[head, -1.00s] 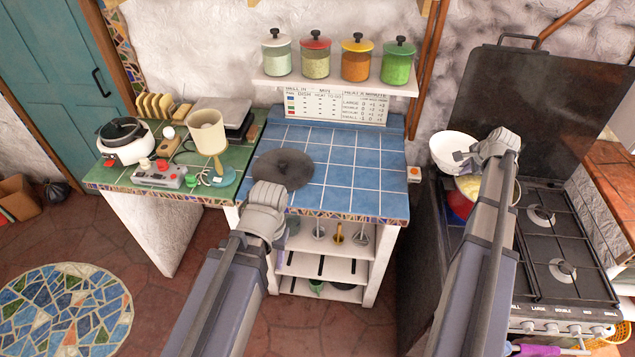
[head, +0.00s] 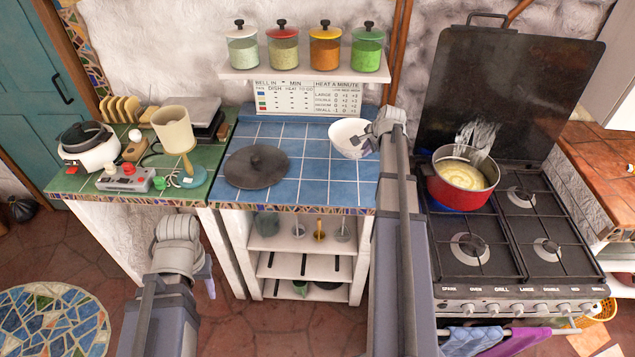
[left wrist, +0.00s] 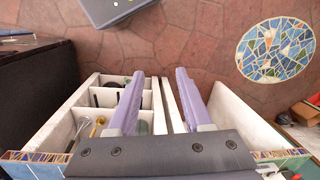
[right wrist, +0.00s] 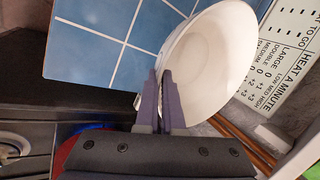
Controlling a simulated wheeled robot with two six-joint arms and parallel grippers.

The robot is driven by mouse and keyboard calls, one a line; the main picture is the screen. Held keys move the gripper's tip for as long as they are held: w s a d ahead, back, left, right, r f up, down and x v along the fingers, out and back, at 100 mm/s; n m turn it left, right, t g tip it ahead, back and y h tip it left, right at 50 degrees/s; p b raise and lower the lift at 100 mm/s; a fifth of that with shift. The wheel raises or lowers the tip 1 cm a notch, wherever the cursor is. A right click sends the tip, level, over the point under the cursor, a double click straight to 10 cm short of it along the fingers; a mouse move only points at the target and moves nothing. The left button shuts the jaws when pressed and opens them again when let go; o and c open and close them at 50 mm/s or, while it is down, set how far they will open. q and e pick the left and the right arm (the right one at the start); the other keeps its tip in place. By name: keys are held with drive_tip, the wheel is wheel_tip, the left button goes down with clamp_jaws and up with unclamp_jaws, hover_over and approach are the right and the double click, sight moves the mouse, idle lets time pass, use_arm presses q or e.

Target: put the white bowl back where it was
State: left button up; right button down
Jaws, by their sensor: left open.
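The white bowl (head: 345,136) is tilted at the back right of the blue tiled counter (head: 333,187). My right gripper (head: 368,146) is shut on its rim. In the right wrist view the bowl (right wrist: 208,60) leans away from the closed fingers (right wrist: 160,98), over the edge of the blue tiles. I cannot tell whether it touches the counter. My left gripper (head: 208,278) is low in front of the counter. In the left wrist view its fingers (left wrist: 161,98) are apart with nothing between them.
A red pot (head: 463,180) of pale yellow food steams on the stove (head: 480,270). A dark round lid (head: 257,167) lies on the counter's left. Several jars stand on the shelf (head: 300,75) above. A lamp (head: 176,135) stands at left. The counter's middle is clear.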

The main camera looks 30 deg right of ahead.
use_arm(q)
drive_tip(key=shift+o, duration=0.2)
drive_tip(key=shift+a+f+b, duration=0.15)
drive_tip(key=shift+f+b, duration=0.35)
drive_tip(key=shift+f, duration=0.4)
use_arm(e)
drive_tip(key=shift+w+a+f, duration=0.1)
drive_tip(key=shift+a+f, duration=0.05)
drive_tip(key=shift+f, duration=0.3)
drive_tip(key=shift+w+a+f, duration=0.1)
drive_tip(key=shift+f, duration=0.35)
use_arm(q)
drive_tip(key=o, duration=0.4)
wheel_tip(320, 180, up, 4)
drive_tip(key=p, duration=0.3)
drive_tip(key=shift+a+p, duration=0.1)
drive_tip(key=shift+p, duration=0.3)
use_arm(e)
drive_tip(key=a+r, duration=0.4)
drive_tip(key=a, duration=0.6)
drive_tip(key=shift+n, duration=0.4)
drive_tip(key=f+b, duration=1)
drive_tip(key=shift+s+d+f, duration=0.1)
drive_tip(key=shift+s+f, duration=0.15)
drive_tip(key=shift+s, duration=0.05)
use_arm(q)
wheel_tip(320, 180, down, 10)
drive_tip(key=shift+f, duration=0.1)
use_arm(e)
drive_tip(key=shift+r, duration=0.15)
